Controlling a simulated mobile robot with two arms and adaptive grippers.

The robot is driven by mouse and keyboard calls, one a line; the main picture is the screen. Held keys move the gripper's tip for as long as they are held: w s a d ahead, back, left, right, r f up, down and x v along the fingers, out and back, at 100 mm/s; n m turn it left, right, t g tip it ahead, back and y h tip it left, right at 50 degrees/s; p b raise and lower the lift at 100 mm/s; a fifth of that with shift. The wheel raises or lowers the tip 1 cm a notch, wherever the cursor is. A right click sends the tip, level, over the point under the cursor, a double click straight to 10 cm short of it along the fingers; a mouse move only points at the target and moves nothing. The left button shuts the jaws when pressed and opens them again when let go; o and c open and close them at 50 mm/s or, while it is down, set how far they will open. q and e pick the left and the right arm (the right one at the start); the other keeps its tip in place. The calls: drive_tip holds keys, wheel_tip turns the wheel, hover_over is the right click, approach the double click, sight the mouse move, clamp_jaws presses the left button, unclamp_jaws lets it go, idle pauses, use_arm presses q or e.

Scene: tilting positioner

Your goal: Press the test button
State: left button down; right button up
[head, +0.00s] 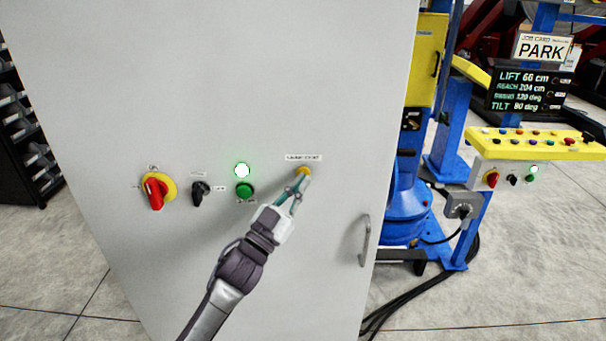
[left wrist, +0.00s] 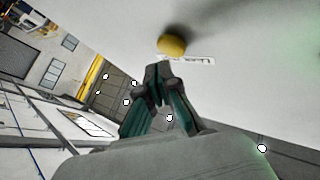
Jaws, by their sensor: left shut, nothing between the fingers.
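The yellow-orange test button (head: 304,170) is on the front of the grey cabinet (head: 330,70), just below a small label. It shows as a yellow dome in the left wrist view (left wrist: 172,45), with the label beside it. My left gripper (head: 300,182) is shut and empty. Its fingertips are at the lower edge of the button in the head view. In the left wrist view the fingertips (left wrist: 159,72) sit just short of the button. I cannot tell whether they touch it. My right gripper is not in view.
Left of the button are a lit white lamp (head: 242,170), a green button (head: 245,190), a black selector (head: 200,192) and a red rotary switch (head: 154,191). A door handle (head: 365,240) is lower right. A yellow-topped control panel (head: 530,146) stands farther right.

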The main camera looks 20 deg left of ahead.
use_arm(q)
drive_tip(key=shift+w, duration=0.15)
drive_tip(key=shift+w+a, duration=0.1)
drive_tip(key=shift+w, duration=0.15)
drive_tip(key=shift+w+a, duration=0.15)
drive_tip(key=shift+w, duration=0.3)
idle(0.6)
drive_tip(key=shift+s, duration=0.15)
idle(0.3)
drive_tip(key=shift+s+d, duration=0.25)
drive_tip(key=shift+s, duration=0.45)
drive_tip(key=shift+s, duration=0.1)
drive_tip(key=s+p, duration=0.1)
drive_tip(key=s, duration=0.1)
drive_tip(key=s+d+p, duration=0.1)
drive_tip(key=s, duration=0.1)
drive_tip(key=shift+s+d, duration=0.2)
drive_tip(key=shift+s, duration=0.1)
